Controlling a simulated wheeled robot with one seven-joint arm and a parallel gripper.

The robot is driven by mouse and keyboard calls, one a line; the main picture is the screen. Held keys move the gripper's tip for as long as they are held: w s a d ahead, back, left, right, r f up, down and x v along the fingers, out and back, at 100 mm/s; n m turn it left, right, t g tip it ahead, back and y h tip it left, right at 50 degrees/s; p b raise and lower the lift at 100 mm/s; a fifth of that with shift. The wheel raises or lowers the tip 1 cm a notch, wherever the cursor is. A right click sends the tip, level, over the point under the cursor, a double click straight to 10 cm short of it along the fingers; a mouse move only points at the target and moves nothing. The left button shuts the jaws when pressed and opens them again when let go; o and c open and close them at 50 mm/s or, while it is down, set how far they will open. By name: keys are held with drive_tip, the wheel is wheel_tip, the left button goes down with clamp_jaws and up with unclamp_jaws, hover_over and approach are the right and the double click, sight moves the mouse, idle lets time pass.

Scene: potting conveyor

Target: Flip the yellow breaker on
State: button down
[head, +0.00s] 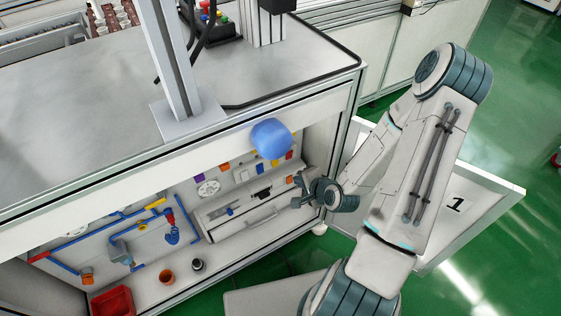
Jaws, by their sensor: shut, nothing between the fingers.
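A row of small coloured switches runs along the upper part of the panel inside the open cabinet, with purple, orange, blue and red pieces among them. A small yellow piece (258,156), which may be the yellow breaker, shows just under a rounded blue object that partly covers the row. It is too small to tell whether its lever is up or down. My gripper (299,191) is shut and empty at the right end of the panel, right of and below the coloured row. I cannot tell whether it touches anything.
The open white door (478,205) marked 1 stands right of my arm.

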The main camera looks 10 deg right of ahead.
drive_tip(key=shift+s+d, duration=0.1)
drive_tip(key=shift+s, duration=0.05)
idle(0.4)
drive_tip(key=shift+f, duration=0.1)
drive_tip(key=shift+t, duration=0.3)
drive_tip(key=b+x, duration=0.1)
drive_tip(key=b, duration=0.1)
drive_tip(key=b+x, duration=0.1)
drive_tip(key=b, duration=0.1)
drive_tip(key=b+x, duration=0.2)
drive_tip(key=shift+d, duration=0.3)
drive_tip(key=b, duration=0.4)
drive_tip(key=shift+w+a+f+b, duration=0.2)
drive_tip(key=shift+w+f+b, duration=0.1)
drive_tip(key=shift+w, duration=0.1)
drive_tip(key=shift+a+f+b, duration=0.1)
drive_tip(key=shift+b, duration=0.75)
